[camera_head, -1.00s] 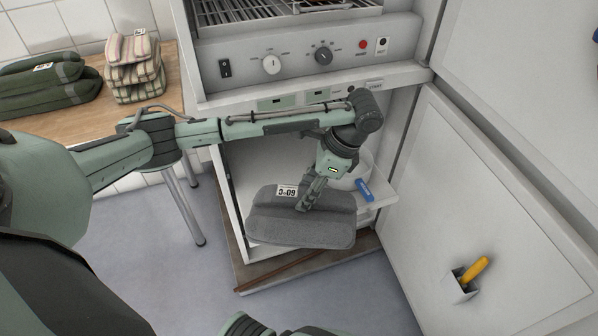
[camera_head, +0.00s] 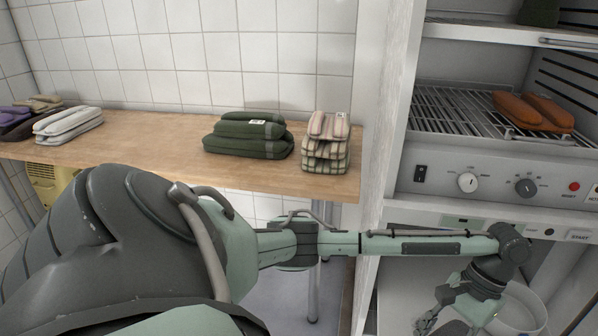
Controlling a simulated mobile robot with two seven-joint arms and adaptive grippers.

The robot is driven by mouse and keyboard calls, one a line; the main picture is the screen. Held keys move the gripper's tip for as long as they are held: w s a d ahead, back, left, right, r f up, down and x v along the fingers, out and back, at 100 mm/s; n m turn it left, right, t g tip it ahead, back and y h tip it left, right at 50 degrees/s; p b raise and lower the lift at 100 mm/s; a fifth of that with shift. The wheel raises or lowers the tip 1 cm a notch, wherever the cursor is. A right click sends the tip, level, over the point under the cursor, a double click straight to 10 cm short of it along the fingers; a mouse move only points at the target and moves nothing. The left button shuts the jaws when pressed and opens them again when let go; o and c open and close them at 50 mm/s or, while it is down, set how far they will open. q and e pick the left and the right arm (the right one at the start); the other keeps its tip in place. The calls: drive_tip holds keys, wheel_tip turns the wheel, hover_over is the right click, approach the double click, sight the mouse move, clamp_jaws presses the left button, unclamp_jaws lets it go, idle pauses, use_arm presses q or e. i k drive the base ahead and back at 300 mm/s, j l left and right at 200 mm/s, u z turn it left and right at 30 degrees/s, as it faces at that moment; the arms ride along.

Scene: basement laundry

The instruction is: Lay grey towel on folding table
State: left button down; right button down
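The folding table (camera_head: 150,165) has a wooden top and metal legs and runs along the tiled wall at the left. My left arm reaches across to the lower opening of the white cabinet at the right. My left gripper (camera_head: 430,321) is at the bottom edge, partly cut off, and its fingertips and grip are not clear. A second ago the grey towel, tagged and folded, lay in the lower opening with the gripper at it; now it is not clearly visible. My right gripper is out of view.
On the table are a whitish folded towel (camera_head: 68,124), a dark green stack (camera_head: 245,137) and a striped stack (camera_head: 327,145). Bare wood lies between the whitish and green towels. Orange towels (camera_head: 533,111) lie on the cabinet's wire rack. A clear round container (camera_head: 525,310) is low right.

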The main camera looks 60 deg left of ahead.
sight(140, 145)
drive_tip(key=k+j, duration=0.15)
drive_tip(key=j, duration=0.25)
drive_tip(key=k+j+u, duration=0.15)
drive_tip(key=j, duration=0.25)
drive_tip(key=k+j, duration=0.2)
drive_tip(key=j, duration=0.25)
drive_tip(key=k+j+u, duration=0.15)
drive_tip(key=j, duration=0.3)
drive_tip(key=k+j, duration=0.1)
drive_tip(key=j, duration=0.3)
drive_tip(key=k+j+u, duration=0.1)
drive_tip(key=j, duration=0.35)
drive_tip(key=k+j+u, duration=0.1)
drive_tip(key=j, duration=0.35)
drive_tip(key=k+j, duration=0.15)
drive_tip(key=j, duration=0.35)
drive_tip(key=u, duration=0.05)
